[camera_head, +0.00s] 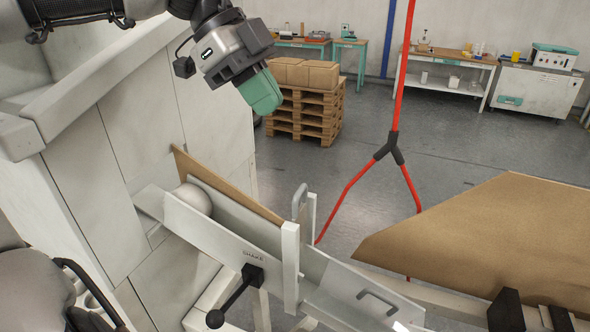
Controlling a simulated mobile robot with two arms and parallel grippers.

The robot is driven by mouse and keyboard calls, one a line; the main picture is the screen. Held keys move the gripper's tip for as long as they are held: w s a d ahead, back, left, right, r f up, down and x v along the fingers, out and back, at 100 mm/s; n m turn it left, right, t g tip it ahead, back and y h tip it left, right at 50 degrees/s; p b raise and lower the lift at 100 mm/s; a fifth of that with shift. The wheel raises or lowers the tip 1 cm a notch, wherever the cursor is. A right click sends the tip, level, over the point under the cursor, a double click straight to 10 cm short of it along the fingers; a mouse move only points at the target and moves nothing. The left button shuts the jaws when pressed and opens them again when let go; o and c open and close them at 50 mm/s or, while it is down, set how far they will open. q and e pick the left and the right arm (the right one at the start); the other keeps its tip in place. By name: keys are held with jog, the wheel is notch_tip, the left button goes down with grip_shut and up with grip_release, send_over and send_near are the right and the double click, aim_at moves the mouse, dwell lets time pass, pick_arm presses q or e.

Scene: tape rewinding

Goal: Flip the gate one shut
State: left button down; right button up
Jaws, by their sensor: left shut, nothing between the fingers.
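A sloping white chute (215,228) runs down from the pale machine at left toward the lower right. A pale ball (194,199) sits in its upper end. Partway down stands a narrow white upright post (290,266), with a grey handle (299,200) just behind it. Farther down, a flat white panel (350,296) bears another grey handle (377,302). I cannot tell which part is gate one. A black lever (235,295) with a round knob is on the chute's near side. My left gripper (262,92), with green fingers, is shut and empty above the chute, touching nothing.
A brown sheet-topped surface (490,240) lies at right. A red forked cable (398,90) hangs behind the chute. Cartons on a pallet stack (305,105) and benches (450,62) stand farther back. Open floor lies between.

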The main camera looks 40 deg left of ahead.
pick_arm(q)
jog(key=p+x, duration=0.1)
jog(key=x, duration=0.2)
jog(key=p, duration=0.2)
send_over(299, 191)
notch_tip(299, 191, down, 4)
jog(key=shift+f, duration=0.15)
jog(key=f, duration=0.1)
jog(key=f+p, duration=0.1)
jog(key=f, duration=0.1)
jog(key=shift+w+a+f+p, duration=0.15)
jog(key=shift+a+f+p, duration=0.1)
jog(key=shift+p, duration=0.1)
jog(key=shift+a+f, duration=0.15)
jog(key=shift+f, duration=0.4)
pick_arm(e)
jog(key=r, duration=0.3)
jog(key=w+a+r, duration=0.1)
jog(key=r, duration=0.1)
jog(key=shift+r, duration=0.1)
jog(key=shift+d, duration=0.2)
